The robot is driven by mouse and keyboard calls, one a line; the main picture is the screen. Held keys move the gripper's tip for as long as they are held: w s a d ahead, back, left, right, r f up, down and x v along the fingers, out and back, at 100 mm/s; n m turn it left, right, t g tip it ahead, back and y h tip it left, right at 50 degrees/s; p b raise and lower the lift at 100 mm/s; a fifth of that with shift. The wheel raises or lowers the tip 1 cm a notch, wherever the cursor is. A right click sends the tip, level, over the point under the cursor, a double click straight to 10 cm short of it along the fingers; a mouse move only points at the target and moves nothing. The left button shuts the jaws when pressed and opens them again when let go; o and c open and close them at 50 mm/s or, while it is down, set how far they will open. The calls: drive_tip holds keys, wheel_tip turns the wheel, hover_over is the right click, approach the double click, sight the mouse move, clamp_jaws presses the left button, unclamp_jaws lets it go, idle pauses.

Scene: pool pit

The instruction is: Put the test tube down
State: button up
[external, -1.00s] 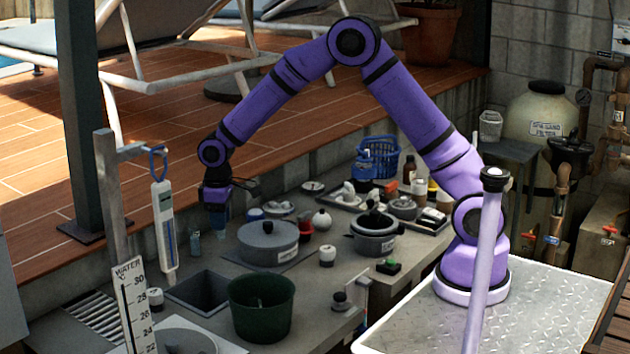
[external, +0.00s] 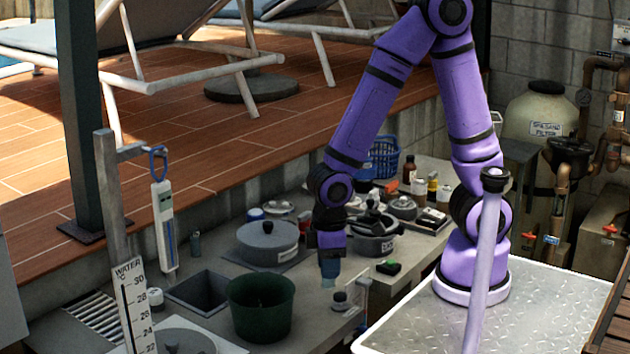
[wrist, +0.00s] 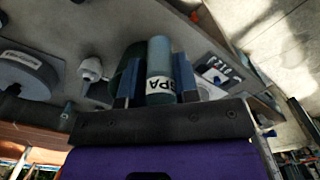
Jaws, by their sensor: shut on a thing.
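The test tube (wrist: 160,62) is blue-grey with a white band lettered "SPA". In the wrist view it stands between the two fingers of my gripper (wrist: 157,80), which is shut on it. In the external view my gripper (external: 331,262) points down above the front part of the counter, right of the green bucket. Only the lower end of the tube (external: 328,281) shows there below the fingers. I cannot tell the exact gap between the tube and the counter.
The dark green bucket (external: 262,318) stands left of my gripper. A lidded grey pot (external: 268,238) and a second pot (external: 375,243) stand behind. A small knobbed item (external: 340,303) is close below. A square sink opening (external: 200,290) lies left. A black-and-green item (external: 388,267) lies right.

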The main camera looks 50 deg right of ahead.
drive_tip(key=w+a+f, duration=0.2)
drive_tip(key=w+a, duration=0.1)
drive_tip(key=w, duration=0.4)
drive_tip(key=w+a+f, duration=0.3)
drive_tip(key=w, duration=0.4)
drive_tip(key=shift+a, duration=0.4)
drive_tip(key=shift+f, duration=0.2)
drive_tip(key=o, duration=0.9)
drive_tip(key=shift+r, duration=0.1)
wheel_tip(320, 180, up, 12)
drive_tip(key=shift+r, duration=0.15)
